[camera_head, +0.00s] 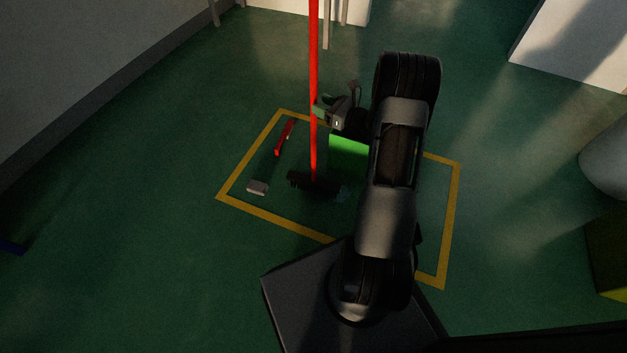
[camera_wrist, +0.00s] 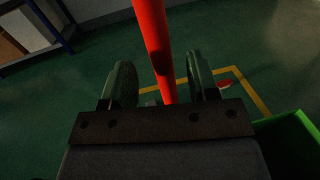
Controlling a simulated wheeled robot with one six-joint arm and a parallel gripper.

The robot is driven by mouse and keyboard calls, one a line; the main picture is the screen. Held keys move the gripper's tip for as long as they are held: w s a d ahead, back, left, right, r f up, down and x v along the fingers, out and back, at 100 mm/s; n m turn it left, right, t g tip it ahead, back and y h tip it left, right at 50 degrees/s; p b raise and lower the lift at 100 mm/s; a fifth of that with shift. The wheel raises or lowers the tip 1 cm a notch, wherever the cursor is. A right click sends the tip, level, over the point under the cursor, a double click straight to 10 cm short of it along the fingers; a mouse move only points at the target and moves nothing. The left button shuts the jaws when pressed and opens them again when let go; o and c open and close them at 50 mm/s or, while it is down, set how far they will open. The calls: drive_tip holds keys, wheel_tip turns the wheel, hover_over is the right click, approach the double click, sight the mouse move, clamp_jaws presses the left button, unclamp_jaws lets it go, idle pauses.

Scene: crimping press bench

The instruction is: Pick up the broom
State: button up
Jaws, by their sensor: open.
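The broom has a long red handle (camera_head: 314,80) and a dark brush head (camera_head: 312,184) on the green floor, inside a yellow floor outline. The handle stands upright. In the wrist view the red handle (camera_wrist: 155,45) passes between or just beyond the two fingers of my gripper (camera_wrist: 160,84). The fingers are apart, with a gap on each side of the handle. In the head view my gripper (camera_head: 322,108) is at the handle, well above the brush head. The handle's top is out of view.
A green box (camera_head: 349,151) stands right of the handle, partly behind my arm. A red item (camera_head: 285,137) and a small pale block (camera_head: 257,187) lie inside the yellow outline (camera_head: 250,150). A grey wall is at left. A blue-legged table (camera_wrist: 40,30) shows in the wrist view.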

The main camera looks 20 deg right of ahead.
sight(312, 100)
drive_tip(key=b+x, duration=0.2)
drive_tip(key=x, duration=0.2)
drive_tip(key=shift+w+a+f, duration=0.1)
drive_tip(key=shift+w+f, duration=0.05)
drive_tip(key=shift+w, duration=0.1)
drive_tip(key=shift+w+a, duration=0.25)
drive_tip(key=shift+w, duration=0.15)
clamp_jaws()
idle(1.0)
drive_tip(key=shift+r, duration=0.2)
